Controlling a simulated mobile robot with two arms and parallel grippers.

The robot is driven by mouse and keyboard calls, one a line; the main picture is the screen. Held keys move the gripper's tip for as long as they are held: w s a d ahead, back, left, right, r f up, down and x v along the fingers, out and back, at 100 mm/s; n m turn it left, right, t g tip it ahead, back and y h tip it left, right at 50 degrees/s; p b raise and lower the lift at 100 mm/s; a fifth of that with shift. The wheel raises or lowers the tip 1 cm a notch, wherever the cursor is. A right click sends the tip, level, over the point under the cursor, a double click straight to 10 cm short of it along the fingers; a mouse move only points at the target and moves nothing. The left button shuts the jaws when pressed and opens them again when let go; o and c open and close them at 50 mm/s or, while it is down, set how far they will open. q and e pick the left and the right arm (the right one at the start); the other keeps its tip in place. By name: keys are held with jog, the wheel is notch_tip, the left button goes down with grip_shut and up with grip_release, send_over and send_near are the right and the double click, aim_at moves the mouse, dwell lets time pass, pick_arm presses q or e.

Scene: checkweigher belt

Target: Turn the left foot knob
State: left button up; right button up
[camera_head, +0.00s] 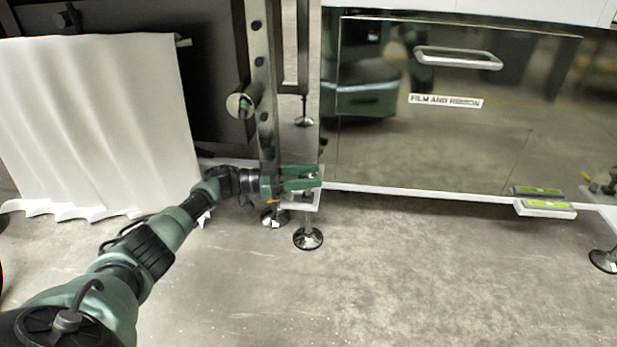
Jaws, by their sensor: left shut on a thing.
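The left foot (308,238) is a threaded stem on a round dark pad, standing on the floor below the left corner of the steel cabinet. My left gripper (314,179) reaches in from the left at the top of this stem. Its green fingers are shut around the left foot knob, which they mostly hide. My right gripper is not in view.
Another foot (274,217) stands close by on the left, under a steel upright (263,90). The cabinet drawer (440,110) is labelled "FILM AND RIBBON". A level (545,205) sits at the lower right. A white curtain (100,120) hangs at left. The front floor is clear.

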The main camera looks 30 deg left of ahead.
pick_arm(q)
jog(key=o, duration=1.3)
jog(key=shift+w, duration=0.1)
jog(key=shift+o, duration=0.2)
jog(key=shift+s+a+r+p, duration=0.1)
jog(key=shift+s+a+p, duration=0.2)
jog(key=shift+p, duration=0.05)
jog(key=p+v, duration=0.2)
jog(key=v, duration=0.4)
jog(key=shift+s+a, duration=0.1)
jog(key=shift+a, duration=0.05)
jog(key=shift+s+a, duration=0.2)
jog(key=shift+a, duration=0.05)
